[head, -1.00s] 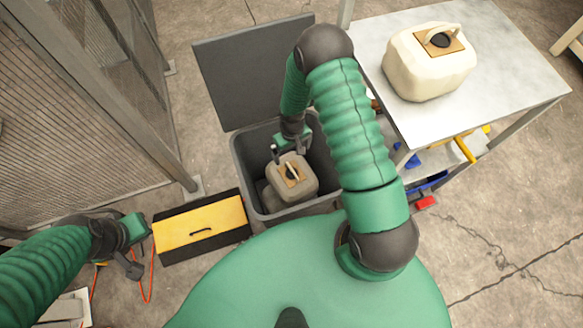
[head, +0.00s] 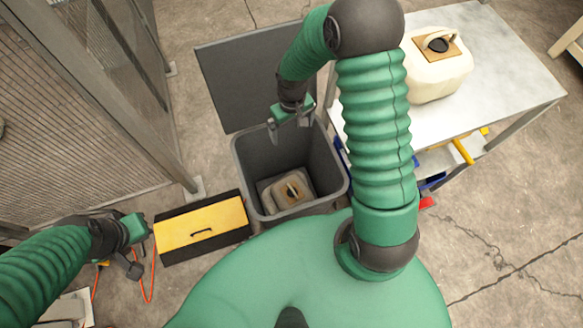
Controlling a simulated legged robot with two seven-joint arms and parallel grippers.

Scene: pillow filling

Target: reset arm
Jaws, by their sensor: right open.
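My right gripper (head: 292,133) is open and empty, above the far part of the open grey bin (head: 328,166). Below it, a grey-beige jug (head: 287,194) with a brown label and dark cap lies inside the bin, apart from the gripper. My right arm is bent high over the bin and partly hides the table behind it. My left gripper (head: 138,246) is at the left, beside the yellow and black toolbox; its fingers are small and dark, and I cannot tell whether they are open.
A cream jug (head: 437,68) stands on the metal table (head: 500,65) at the right. The bin's dark lid (head: 245,75) is folded back. A toolbox (head: 201,228) sits left of the bin. A mesh fence (head: 80,110) stands at the left.

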